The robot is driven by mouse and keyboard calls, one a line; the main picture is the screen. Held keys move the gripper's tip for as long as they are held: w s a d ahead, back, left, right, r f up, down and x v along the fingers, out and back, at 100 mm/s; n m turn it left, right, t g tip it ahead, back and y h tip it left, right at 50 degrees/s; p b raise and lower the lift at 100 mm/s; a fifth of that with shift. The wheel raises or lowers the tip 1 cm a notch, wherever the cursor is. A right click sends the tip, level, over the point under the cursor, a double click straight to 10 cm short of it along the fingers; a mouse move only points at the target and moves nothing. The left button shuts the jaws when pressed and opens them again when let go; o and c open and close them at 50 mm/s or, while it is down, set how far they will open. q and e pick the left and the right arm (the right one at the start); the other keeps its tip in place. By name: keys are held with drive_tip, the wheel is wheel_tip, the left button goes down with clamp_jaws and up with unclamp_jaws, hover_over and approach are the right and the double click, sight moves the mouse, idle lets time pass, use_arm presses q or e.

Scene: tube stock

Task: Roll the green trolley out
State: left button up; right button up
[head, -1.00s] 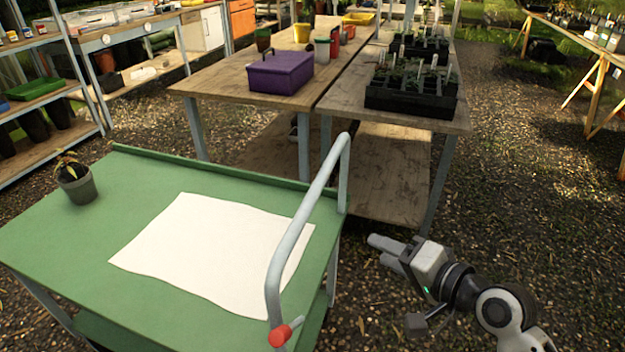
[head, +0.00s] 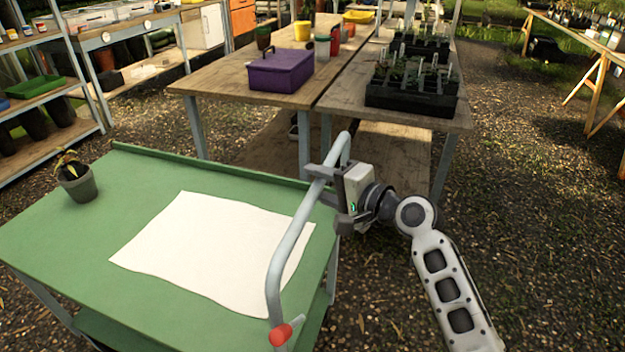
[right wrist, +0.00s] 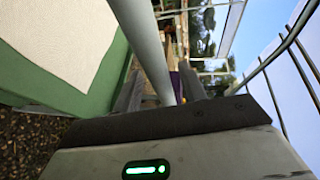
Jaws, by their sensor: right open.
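The green trolley (head: 130,235) stands at the lower left in the head view, with a grey tubular push handle (head: 290,245) along its right end and a red knob (head: 280,334) at the handle's near end. My right gripper (head: 319,182) is open at the far part of the handle, its fingers on either side of the bar. In the right wrist view the handle bar (right wrist: 145,45) runs between the fingers, and the trolley's green top (right wrist: 108,75) shows at left. Whether the fingers touch the bar is unclear. My left gripper is not in view.
A white sheet (head: 205,250) and a small potted plant (head: 76,178) are on the trolley top. A wooden bench with a purple box (head: 281,71) and another with a black seedling tray (head: 410,98) stand just beyond. Gravel floor (head: 530,220) at right is clear.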

drive_tip(key=shift+x, duration=1.1)
clamp_jaws()
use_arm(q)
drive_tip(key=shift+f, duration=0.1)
